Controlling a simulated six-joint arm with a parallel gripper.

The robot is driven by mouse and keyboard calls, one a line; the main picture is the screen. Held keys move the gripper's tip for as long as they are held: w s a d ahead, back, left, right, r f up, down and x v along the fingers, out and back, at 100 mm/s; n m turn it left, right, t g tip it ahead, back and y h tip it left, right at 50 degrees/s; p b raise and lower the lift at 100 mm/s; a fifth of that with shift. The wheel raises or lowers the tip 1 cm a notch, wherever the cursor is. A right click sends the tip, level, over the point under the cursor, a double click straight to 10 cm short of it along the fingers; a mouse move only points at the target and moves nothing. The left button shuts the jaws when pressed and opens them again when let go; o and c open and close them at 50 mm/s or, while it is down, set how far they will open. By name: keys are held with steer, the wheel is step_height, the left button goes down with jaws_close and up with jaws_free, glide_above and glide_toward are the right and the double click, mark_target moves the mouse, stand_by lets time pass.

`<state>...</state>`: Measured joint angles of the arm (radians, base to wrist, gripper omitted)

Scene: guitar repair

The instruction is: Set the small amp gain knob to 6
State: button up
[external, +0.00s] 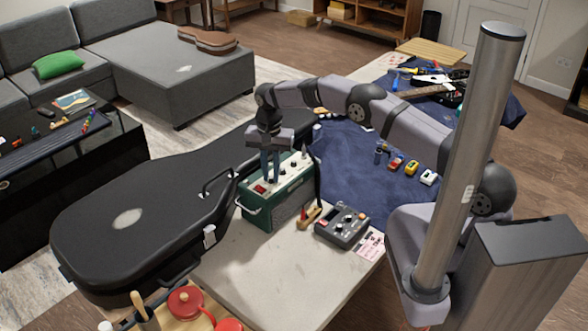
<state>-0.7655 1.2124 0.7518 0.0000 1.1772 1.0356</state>
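The small amp (264,216) is a green box with a pale control panel on top, standing at the far left of the table beside the guitar case. Its panel carries a red switch and several small dark knobs. My gripper (270,178) points straight down over the panel, its fingertips at or just above it. The fingers hide part of the panel. I cannot tell which knob is the gain knob, what it is set to, or whether the fingers touch one.
A black guitar case (130,222) lies left of the amp. A grey pedal (342,226) sits right of it, with a small red-and-wood item (309,217) between. A blue cloth (350,160) holds small coloured pedals (411,167). The pale tabletop (268,280) in front is clear.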

steer(key=m, duration=1.2)
steer(key=o, duration=0.5)
steer(key=shift+b, duration=0.3)
steer(key=n, duration=0.4)
steer(key=shift+n, duration=0.4)
steer(key=n, duration=0.4)
steer(key=shift+c, duration=0.4)
